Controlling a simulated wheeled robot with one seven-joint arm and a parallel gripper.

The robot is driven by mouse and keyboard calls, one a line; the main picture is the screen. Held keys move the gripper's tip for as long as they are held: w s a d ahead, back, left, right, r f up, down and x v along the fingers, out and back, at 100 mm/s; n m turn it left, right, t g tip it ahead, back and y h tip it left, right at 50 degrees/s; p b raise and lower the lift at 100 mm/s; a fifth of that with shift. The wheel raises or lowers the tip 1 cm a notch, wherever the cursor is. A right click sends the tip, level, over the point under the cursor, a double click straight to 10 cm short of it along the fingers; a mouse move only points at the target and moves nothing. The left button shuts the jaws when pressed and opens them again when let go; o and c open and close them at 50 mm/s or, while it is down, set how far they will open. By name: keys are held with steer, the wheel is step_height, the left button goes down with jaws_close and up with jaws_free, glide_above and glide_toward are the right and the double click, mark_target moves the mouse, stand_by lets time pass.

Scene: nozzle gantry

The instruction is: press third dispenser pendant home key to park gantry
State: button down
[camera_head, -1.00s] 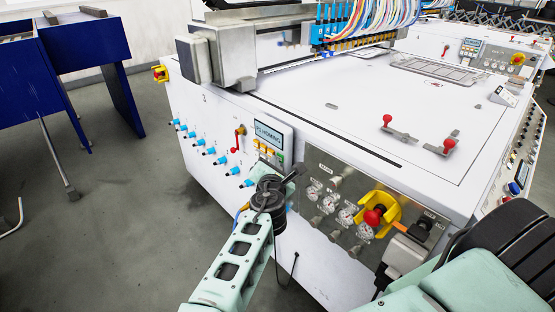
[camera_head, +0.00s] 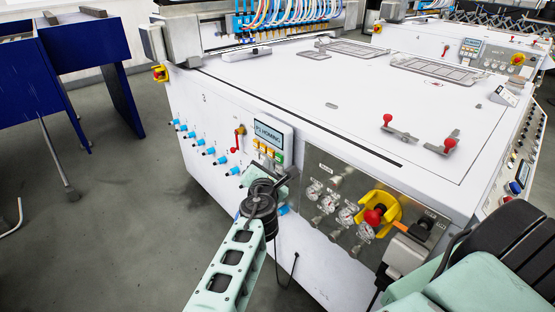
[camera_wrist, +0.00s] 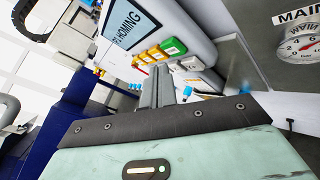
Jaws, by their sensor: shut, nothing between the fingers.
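The pendant (camera_head: 267,135) is on the machine's front-left face, with a screen reading HOMING; the character before it is not clear. Below the screen is a cluster of coloured keys (camera_head: 267,152). In the wrist view the keys show as green (camera_wrist: 173,46), yellow (camera_wrist: 151,55) and others with red; I cannot read their labels. The gantry (camera_head: 285,22) with its nozzles and coloured hoses stands at the far end of the white bed. My gripper (camera_head: 289,174) is shut and empty, just below and right of the keys. Its fingers (camera_wrist: 164,88) appear apart from the keys in the wrist view.
Blue valves (camera_head: 208,151) and a red-handled lever (camera_head: 237,140) line the face left of the pendant. A gauge panel (camera_head: 335,200) with a yellow-and-red switch (camera_head: 375,214) is to the right. Open floor (camera_head: 120,220) lies at left; blue frames (camera_head: 85,45) stand beyond.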

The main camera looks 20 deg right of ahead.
steer(key=shift+s+a+b, duration=0.1)
steer(key=shift+s+a, duration=0.15)
steer(key=shift+a, duration=0.5)
steer(key=shift+s+a+b, duration=0.1)
steer(key=shift+s+a, duration=0.15)
steer(key=shift+a, duration=0.45)
steer(key=shift+s+a+b, duration=0.1)
steer(key=shift+s+a, duration=0.15)
steer(key=shift+a, duration=0.5)
